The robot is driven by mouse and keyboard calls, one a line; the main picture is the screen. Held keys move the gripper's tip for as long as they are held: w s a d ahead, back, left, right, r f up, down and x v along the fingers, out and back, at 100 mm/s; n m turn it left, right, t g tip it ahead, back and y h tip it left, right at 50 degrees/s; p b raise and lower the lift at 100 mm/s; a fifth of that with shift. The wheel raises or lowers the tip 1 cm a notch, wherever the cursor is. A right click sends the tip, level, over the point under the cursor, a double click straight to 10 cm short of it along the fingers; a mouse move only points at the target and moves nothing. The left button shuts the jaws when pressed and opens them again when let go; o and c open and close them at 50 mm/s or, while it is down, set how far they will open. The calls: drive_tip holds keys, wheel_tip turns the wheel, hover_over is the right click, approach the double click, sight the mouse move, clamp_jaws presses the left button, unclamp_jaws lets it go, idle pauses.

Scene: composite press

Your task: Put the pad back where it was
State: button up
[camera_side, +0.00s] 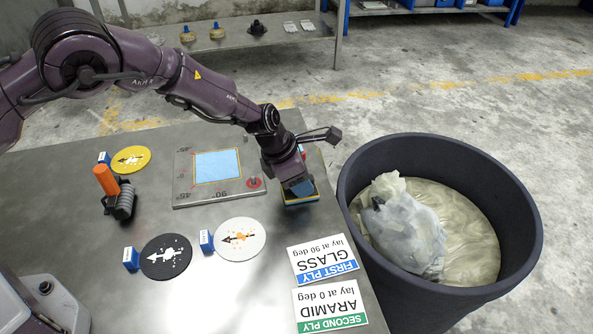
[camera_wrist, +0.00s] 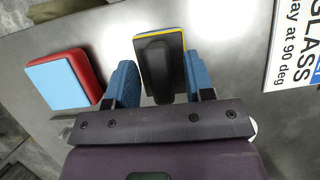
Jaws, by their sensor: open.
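A dark pad with a yellow rim and a black raised handle (camera_wrist: 158,60) stands on the metal table. In the side view its yellow and blue edge (camera_side: 303,199) shows just below my gripper (camera_side: 298,188), near the table's right edge. In the wrist view my gripper (camera_wrist: 160,80) has its blue fingers apart, one on each side of the handle. I cannot tell whether they touch it. A second block, red with a light blue face (camera_wrist: 58,82), lies left of the fingers in the wrist view; in the side view it is mostly hidden behind my gripper.
Yellow, black and white discs, an orange-handled roller (camera_side: 108,182) and two ply signs (camera_side: 322,258) lie about. A dark bin (camera_side: 520,235) stands right of the table.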

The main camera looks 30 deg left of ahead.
drive_tip(key=s+a+r+m, duration=0.4)
drive_tip(key=s+r, duration=0.1)
drive_tip(key=r, duration=0.5)
drive_tip(key=s+a+r+m+t, duration=0.1)
drive_tip(key=s+a+r+m, duration=0.35)
drive_tip(key=r, duration=0.45)
drive_tip(key=s+a+r+m, duration=0.3)
drive_tip(key=s+r+m, duration=0.15)
drive_tip(key=r, duration=0.55)
drive_tip(key=s+a+r+m+y, duration=0.1)
drive_tip(key=s+a+m, duration=0.1)
drive_tip(key=s+m, duration=0.2)
drive_tip(key=s+a+r+m+t+y, duration=0.1)
drive_tip(key=s+a+m, duration=0.2)
drive_tip(key=s, duration=0.6)
drive_tip(key=s+a+r+m+y, duration=0.1)
drive_tip(key=s+a+m, duration=0.2)
drive_tip(key=s+m, duration=0.3)
drive_tip(key=shift+s+a+r+m, duration=0.2)
drive_tip(key=shift+s+r+m, duration=0.1)
drive_tip(key=shift+r+m, duration=0.15)
